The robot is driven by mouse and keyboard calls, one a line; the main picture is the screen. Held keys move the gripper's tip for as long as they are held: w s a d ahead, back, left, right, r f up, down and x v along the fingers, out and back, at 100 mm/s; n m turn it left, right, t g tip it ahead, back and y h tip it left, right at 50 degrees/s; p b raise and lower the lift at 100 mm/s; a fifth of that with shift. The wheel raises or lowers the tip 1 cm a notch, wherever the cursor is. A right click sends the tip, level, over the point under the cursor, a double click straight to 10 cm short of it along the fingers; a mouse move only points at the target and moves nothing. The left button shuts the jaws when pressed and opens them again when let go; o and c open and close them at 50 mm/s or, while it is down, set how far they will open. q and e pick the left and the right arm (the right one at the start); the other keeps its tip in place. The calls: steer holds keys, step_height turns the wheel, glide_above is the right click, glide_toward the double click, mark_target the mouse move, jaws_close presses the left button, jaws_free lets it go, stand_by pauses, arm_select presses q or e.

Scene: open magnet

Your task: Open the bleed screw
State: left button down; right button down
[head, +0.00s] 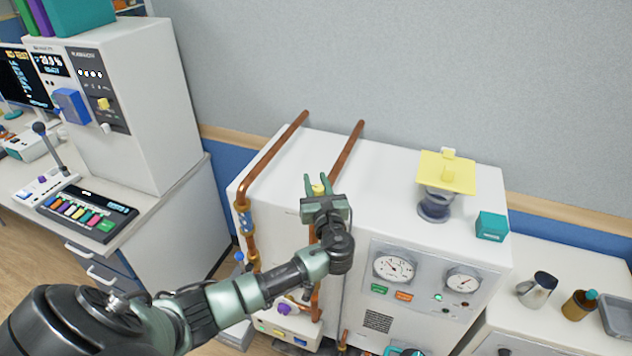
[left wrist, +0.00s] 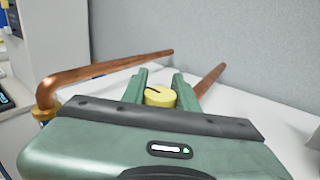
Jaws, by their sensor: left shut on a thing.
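The bleed screw appears as a small round yellow knob (head: 319,189) on the white cabinet's top, by the copper pipe at its front. In the left wrist view the yellow knob (left wrist: 160,97) has a dark line on its top face. My left gripper (head: 318,180) is over the cabinet with its two green fingers on either side of the knob. The fingers (left wrist: 160,88) are shut on it in the left wrist view. The gripper body hides the knob's lower part and stem. My right gripper is not in view.
Copper pipes (head: 275,155) run over the white cabinet (head: 390,165). A yellow plate on a dark round fitting (head: 434,207) and a teal box (head: 491,226) stand to the right. Gauges (head: 393,267) are on the cabinet front. A mug (head: 537,290) stands on the right counter.

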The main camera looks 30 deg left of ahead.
mark_target(319, 193)
arm_select(q)
steer(key=shift+r, duration=0.1)
steer(key=c, duration=1.1)
jaws_free()
steer(key=shift+w, duration=0.1)
steer(key=shift+s+d, duration=0.25)
steer(key=shift+s, duration=0.05)
steer(key=b+v, duration=0.2)
steer(key=v, duration=0.5)
steer(key=shift+b, duration=0.3)
